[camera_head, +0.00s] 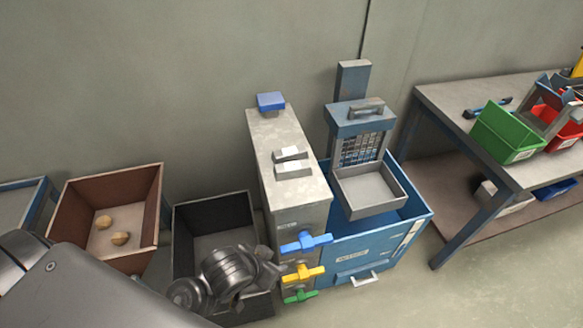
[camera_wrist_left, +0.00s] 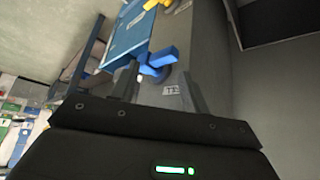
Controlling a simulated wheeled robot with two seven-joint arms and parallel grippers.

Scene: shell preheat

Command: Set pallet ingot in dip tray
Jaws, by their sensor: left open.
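Two pale grey ingot-like bars (camera_head: 292,162) lie close together on the long grey bench top, left of the blue machine. I cannot tell which one is the pallet ingot. A shallow grey tray (camera_head: 352,205), which looks like the dip tray, sits empty at the front of the blue machine. My left gripper (camera_head: 268,270) is low in front of the grey bench, beside the coloured handles, well below the bars; its fingers are partly hidden. In the left wrist view the left gripper (camera_wrist_left: 160,88) is open with nothing between its fingers. My right gripper does not show.
Blue (camera_head: 306,243), yellow (camera_head: 303,273) and green handles stick out from the bench front. A black bin (camera_head: 185,225) and a brown bin (camera_head: 150,235) holding two lumps stand left. A table (camera_head: 440,100) with green and red bins stands right.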

